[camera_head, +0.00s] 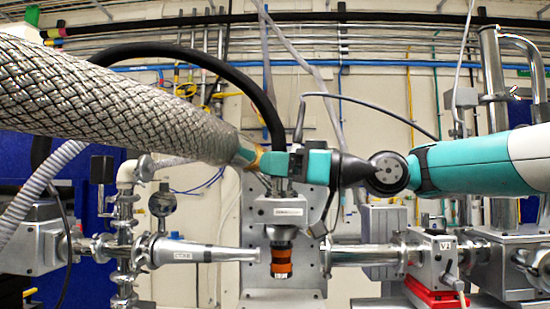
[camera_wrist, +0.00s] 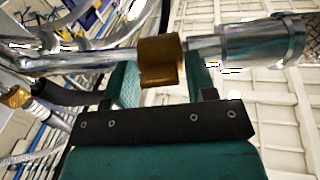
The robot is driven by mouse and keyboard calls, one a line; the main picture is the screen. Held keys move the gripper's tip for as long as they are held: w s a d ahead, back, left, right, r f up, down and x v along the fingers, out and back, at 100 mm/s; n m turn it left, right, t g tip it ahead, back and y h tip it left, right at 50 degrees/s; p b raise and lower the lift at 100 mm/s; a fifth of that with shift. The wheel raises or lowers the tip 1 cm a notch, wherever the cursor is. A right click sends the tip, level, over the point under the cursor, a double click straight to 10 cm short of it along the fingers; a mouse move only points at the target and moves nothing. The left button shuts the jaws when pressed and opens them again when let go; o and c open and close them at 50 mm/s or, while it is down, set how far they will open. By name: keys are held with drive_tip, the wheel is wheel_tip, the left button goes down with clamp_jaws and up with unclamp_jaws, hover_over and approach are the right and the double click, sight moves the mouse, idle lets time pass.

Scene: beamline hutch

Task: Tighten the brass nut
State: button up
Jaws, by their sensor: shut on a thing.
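The brass nut (camera_wrist: 162,62) shows in the wrist view as a gold collar with a notched lower edge. It sits between a bright metal tube (camera_wrist: 85,60) on the left and a silver hose end fitting (camera_wrist: 262,42) on the right. My gripper (camera_wrist: 163,80) is shut on the nut, with a teal finger on each side. In the head view, my gripper (camera_head: 258,156) is at the end of the thick braided hose (camera_head: 120,95), and only a thin gold part of the nut is visible. The thread is hidden, and I cannot tell how tight the nut is.
A black curved hose (camera_head: 225,70) arches close above my gripper. Below stand a grey upright plate (camera_head: 300,200) and an orange-banded cylinder (camera_head: 281,262). Metal beam pipes (camera_head: 365,254) and a conical nozzle (camera_head: 195,252) flank it. Cables and pipes line the back wall.

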sight(265, 150)
wheel_tip(265, 150, up, 2)
drive_tip(key=h+p, duration=0.1)
drive_tip(key=p, duration=0.1)
drive_tip(key=g+h+p, duration=0.1)
drive_tip(key=p, duration=0.1)
drive_tip(key=shift+d+r+h, duration=0.15)
drive_tip(key=shift+r+h, duration=0.05)
drive_tip(key=shift+h, duration=0.2)
drive_tip(key=r+g+h+p, duration=0.1)
drive_tip(key=h+p, duration=0.1)
drive_tip(key=p, duration=0.3)
drive_tip(key=shift+r+p, duration=0.15)
drive_tip(key=shift+p, duration=0.15)
drive_tip(key=h+p, duration=0.1)
drive_tip(key=p, duration=0.1)
drive_tip(key=h+p, duration=0.1)
drive_tip(key=p, duration=0.2)
drive_tip(key=r+g+h+p, duration=0.1)
drive_tip(key=h+p, duration=0.1)
drive_tip(key=shift+w+a+r+p, duration=0.1)
drive_tip(key=shift+w+a+p, duration=0.05)
drive_tip(key=shift+a+p, duration=0.2)
drive_tip(key=shift+a+h+p, duration=0.1)
drive_tip(key=shift+h+p, duration=0.7)
drive_tip(key=shift+p, duration=0.45)
drive_tip(key=shift+g, duration=0.3)
drive_tip(key=shift+w+h+p, duration=0.1)
drive_tip(key=shift+h+p, duration=0.2)
drive_tip(key=shift+p, duration=0.15)
